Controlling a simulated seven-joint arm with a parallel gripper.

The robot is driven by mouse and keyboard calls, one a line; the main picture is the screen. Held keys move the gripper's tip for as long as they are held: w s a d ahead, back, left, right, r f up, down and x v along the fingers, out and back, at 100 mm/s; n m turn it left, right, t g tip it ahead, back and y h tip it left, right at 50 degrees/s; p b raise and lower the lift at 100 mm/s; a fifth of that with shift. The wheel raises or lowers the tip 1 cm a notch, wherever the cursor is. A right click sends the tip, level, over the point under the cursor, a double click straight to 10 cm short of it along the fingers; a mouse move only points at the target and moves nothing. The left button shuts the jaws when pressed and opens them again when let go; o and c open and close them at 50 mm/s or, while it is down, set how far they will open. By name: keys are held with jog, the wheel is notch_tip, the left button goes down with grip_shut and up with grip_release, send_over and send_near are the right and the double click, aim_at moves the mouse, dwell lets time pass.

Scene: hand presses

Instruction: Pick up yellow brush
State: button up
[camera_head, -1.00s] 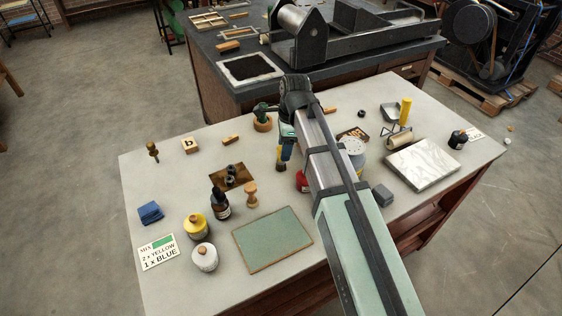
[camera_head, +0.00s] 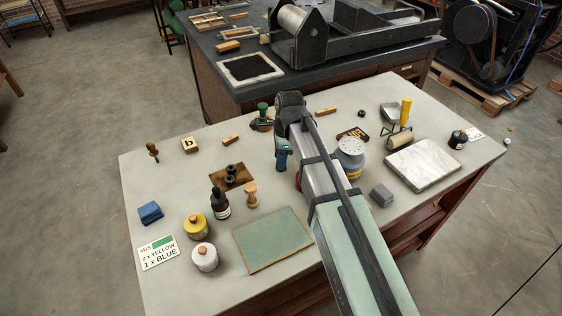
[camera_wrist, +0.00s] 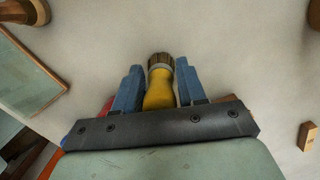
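The yellow brush (camera_wrist: 158,92) shows in the wrist view, its handle between my gripper's two blue fingers. Its metal band and dark bristles point away from the camera, past the fingertips. My gripper (camera_wrist: 160,78) looks open around the brush, with a thin gap on each side of the handle; light contact nearer the palm cannot be ruled out. In the head view, my gripper (camera_head: 281,165) is low over the middle of the table, and the brush is hidden behind it.
A wooden stamp (camera_head: 251,195), dark bottle (camera_head: 220,204) and green plate (camera_head: 272,240) lie left of my arm. A green-handled tool (camera_head: 262,115) stands just behind my gripper.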

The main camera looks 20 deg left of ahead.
grip_shut()
jog(key=shift+r, duration=0.1)
